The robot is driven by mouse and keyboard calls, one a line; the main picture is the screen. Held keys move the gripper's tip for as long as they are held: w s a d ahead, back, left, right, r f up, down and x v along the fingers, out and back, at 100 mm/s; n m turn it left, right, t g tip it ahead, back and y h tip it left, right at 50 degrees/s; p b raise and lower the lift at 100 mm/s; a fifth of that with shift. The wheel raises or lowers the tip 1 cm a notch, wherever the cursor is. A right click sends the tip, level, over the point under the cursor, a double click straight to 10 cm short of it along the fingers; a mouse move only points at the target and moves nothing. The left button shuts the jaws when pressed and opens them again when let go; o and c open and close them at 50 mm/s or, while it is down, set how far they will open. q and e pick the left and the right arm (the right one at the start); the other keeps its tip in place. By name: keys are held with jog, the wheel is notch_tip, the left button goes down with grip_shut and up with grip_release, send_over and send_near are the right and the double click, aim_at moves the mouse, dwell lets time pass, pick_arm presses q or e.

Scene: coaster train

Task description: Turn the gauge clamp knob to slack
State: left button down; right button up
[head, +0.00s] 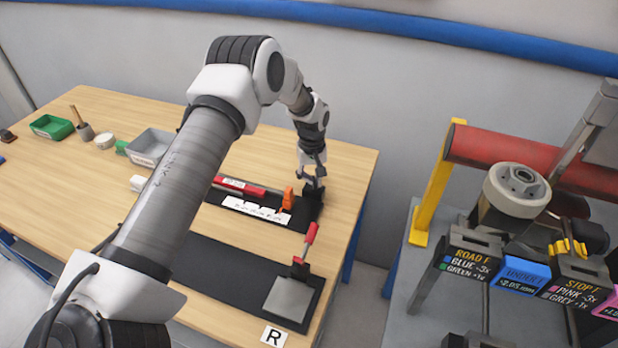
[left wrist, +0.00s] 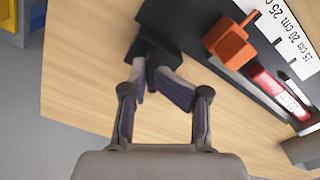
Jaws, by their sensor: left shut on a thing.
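My left gripper (head: 313,180) reaches down at the right end of the dark gauge board (head: 246,199). It is shut on the black clamp knob (head: 314,192); in the left wrist view the fingertips (left wrist: 151,78) close on the dark knob (left wrist: 150,48), and their contact is partly hidden. The knob's angle cannot be read. An orange stop (head: 288,198) stands on the gauge close to the knob, beside a white centimetre scale (left wrist: 283,27). A red piece (head: 240,186) lies along the gauge. My right gripper is out of view.
A red-handled lever (head: 310,234) stands on a second dark board (head: 215,270) nearer me. A grey tray (head: 150,143) and a green bin (head: 52,127) are farther left. The table's right edge is close to the gauge; a machine with a red roller (head: 500,152) stands beyond a gap.

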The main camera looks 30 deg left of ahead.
pick_arm(q)
jog(key=n, duration=0.5)
jog(key=shift+w+d+r+n+p, duration=0.1)
jog(key=shift+d+n+p, duration=0.2)
jog(key=shift+p, duration=0.1)
jog(key=n, duration=0.4)
jog(key=shift+r+n+p, duration=0.1)
jog(key=shift+n+p, duration=0.3)
jog(key=c, duration=1.2)
grip_release()
jog(key=shift+w, duration=0.1)
jog(key=shift+w+f, duration=0.3)
jog(key=shift+s+r, duration=0.1)
jog(key=shift+s, duration=0.1)
